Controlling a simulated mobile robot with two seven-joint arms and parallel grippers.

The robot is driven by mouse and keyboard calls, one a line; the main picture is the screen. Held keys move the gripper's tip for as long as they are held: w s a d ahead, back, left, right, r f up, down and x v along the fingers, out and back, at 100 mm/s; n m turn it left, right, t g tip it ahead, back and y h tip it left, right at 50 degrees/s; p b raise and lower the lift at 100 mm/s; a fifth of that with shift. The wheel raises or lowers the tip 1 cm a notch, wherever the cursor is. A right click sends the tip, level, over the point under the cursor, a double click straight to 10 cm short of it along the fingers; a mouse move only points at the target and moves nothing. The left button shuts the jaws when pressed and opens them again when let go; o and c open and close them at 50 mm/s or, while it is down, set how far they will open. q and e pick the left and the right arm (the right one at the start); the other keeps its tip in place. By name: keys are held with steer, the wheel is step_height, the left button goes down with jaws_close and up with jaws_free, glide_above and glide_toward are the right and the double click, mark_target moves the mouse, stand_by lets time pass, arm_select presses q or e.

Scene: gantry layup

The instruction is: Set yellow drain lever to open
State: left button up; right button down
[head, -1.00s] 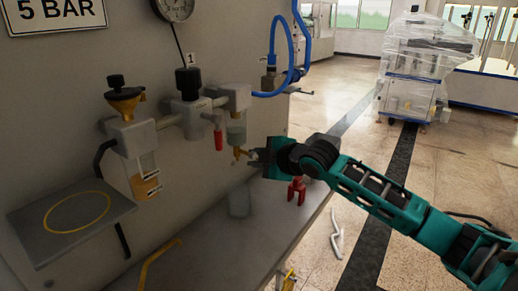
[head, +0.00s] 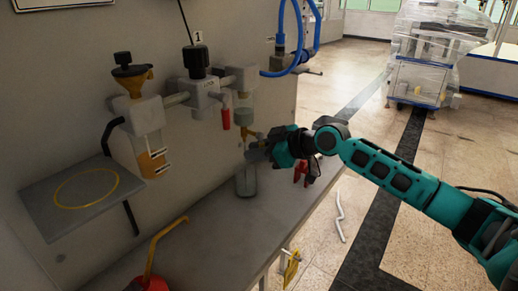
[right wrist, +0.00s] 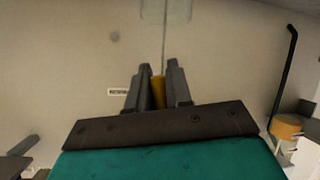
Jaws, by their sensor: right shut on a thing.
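The yellow drain lever (head: 250,134) is under the clear bowl (head: 243,107) of the right-hand unit on the grey wall panel. My right gripper (head: 257,149) is at the lever, just below the bowl. In the right wrist view the gripper (right wrist: 158,88) is shut on a yellow piece (right wrist: 158,92), which stands between its two dark fingers. Most of the lever is hidden by the fingers, and I cannot tell its exact angle. My left gripper is not in view.
A grey cup (head: 246,181) stands on the bench (head: 215,215) below the bowl. A red part (head: 301,172) is to its right. A red object (head: 150,283) with a yellow rod is at the near left. An amber-filled bowl (head: 152,160) hangs left, near a grey shelf (head: 45,209).

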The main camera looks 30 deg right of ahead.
steer(key=shift+s+a+f, duration=0.1)
steer(key=shift+a+f, duration=0.05)
stand_by(0.4)
steer(key=c, duration=1.1)
jaws_free()
steer(key=shift+b+v, duration=0.7)
steer(key=shift+v, duration=5.75)
